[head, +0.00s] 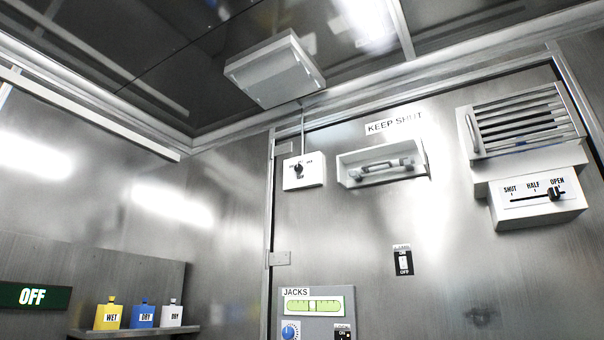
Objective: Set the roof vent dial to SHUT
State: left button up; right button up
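A small white box with a round black dial (299,169) is fixed on the metal wall, right of a vertical frame edge. Small labels surround the dial, too small to read surely, so I cannot tell its setting. A thin conduit runs up from this box toward a white square roof vent housing (275,72) on the ceiling. Neither of my grippers is in view.
A louvred vent (524,121) at right has a slider (555,194) at OPEN, on a SHUT, HALF, OPEN scale. A recessed handle (382,169) sits under a KEEP SHUT sign (394,123). Below are a switch (403,261), a JACKS panel (316,304) and a bottle shelf (135,332).

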aim_at(298, 167)
jog(key=i+z, duration=0.15)
jog(key=z, duration=0.2)
jog(key=i+j+z, duration=0.1)
jog(key=z, duration=0.2)
jog(key=i+j+z, duration=0.1)
jog(key=z, duration=0.25)
jog(key=k+j, duration=0.05)
jog(key=j, duration=0.05)
